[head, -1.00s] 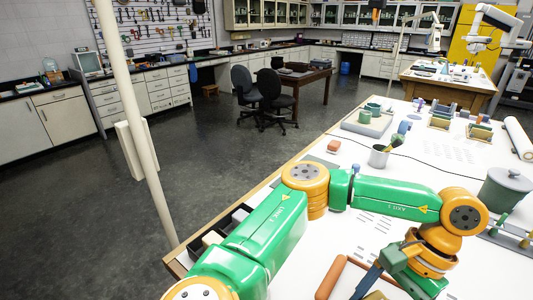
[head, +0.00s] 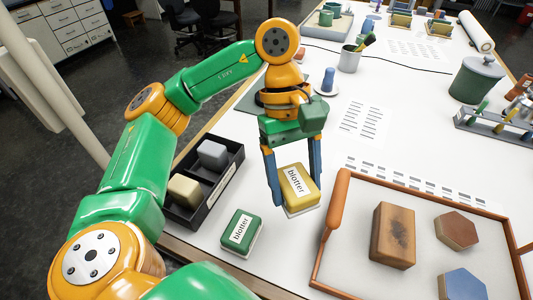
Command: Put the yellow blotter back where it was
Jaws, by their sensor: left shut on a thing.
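The yellow blotter (head: 298,190), a block with a white label reading "blotter" and a pale underside, is between the fingers of my left gripper (head: 295,187). The gripper points down and is shut on it. The blotter appears held above the white table, left of the wooden-framed tray; its exact height is hard to tell. A green blotter (head: 241,232) with the same kind of label lies on the table to the lower left of it. My right gripper is not in view.
A black two-compartment box (head: 207,205) at left holds a grey block (head: 212,154) and a beige block (head: 184,190). The framed tray (head: 331,218) at right holds a brown block (head: 393,235) and hexagonal pieces. A metal cup (head: 349,61) and green pot (head: 476,80) stand farther back.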

